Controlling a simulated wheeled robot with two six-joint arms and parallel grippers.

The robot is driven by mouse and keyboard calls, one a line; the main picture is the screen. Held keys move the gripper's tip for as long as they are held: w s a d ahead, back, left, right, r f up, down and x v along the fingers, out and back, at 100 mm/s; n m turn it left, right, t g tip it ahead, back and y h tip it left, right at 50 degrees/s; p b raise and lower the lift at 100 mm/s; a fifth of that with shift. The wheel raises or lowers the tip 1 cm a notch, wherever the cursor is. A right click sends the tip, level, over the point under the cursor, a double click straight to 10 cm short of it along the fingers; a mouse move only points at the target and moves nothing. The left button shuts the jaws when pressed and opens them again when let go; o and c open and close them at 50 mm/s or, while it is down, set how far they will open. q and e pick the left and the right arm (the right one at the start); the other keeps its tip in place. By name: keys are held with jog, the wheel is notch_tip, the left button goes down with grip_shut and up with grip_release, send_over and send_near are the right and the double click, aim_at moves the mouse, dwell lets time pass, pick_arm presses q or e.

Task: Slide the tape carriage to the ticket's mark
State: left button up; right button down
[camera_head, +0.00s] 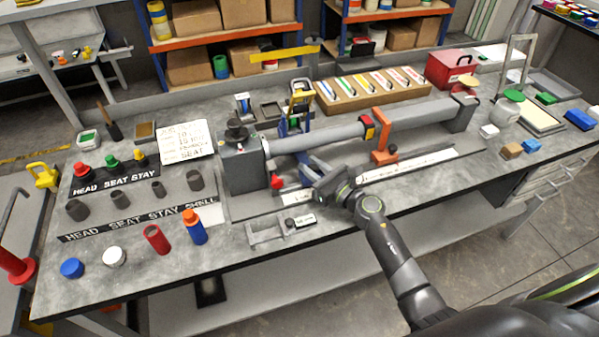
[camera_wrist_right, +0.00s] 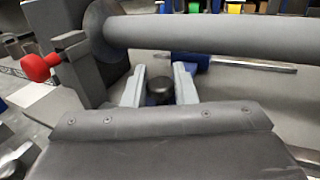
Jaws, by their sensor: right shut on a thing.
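A long grey tube (camera_head: 335,137) runs from the grey clamp block (camera_head: 242,165) at left to a support at right. The blue tape carriage (camera_head: 284,138) stands by the tube near that block. My right gripper (camera_head: 318,186) is low in front of the tube. In the right wrist view its pale fingers are closed about a black knob (camera_wrist_right: 160,91), with blue parts behind it. The head view hides this grip behind my wrist. The white ticket (camera_head: 187,142) has handwritten lines; its lowest word looks like SEAT. A white scale strip (camera_head: 408,165) lies along the bench. My left gripper is not seen.
An orange bracket (camera_head: 382,148) stands at the tube, right of my gripper, near a red and yellow band (camera_head: 368,127). A red knob (camera_wrist_right: 38,67) is left of my fingers. A small grey fixture (camera_head: 268,232) sits at the bench's front edge.

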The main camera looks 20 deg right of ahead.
jog(key=shift+d, duration=0.45)
jog(key=shift+a, duration=0.1)
jog(key=c, duration=1.2)
grip_release()
jog(key=shift+c, duration=0.2)
jog(key=shift+s, duration=0.1)
jog(key=b+v, duration=0.4)
jog(key=v, duration=1.2)
jog(key=shift+s+f, duration=0.15)
jog(key=shift+s+d+b, duration=0.25)
jog(key=shift+s+b, duration=0.05)
jog(key=shift+s, duration=0.1)
jog(key=shift+o, duration=0.2)
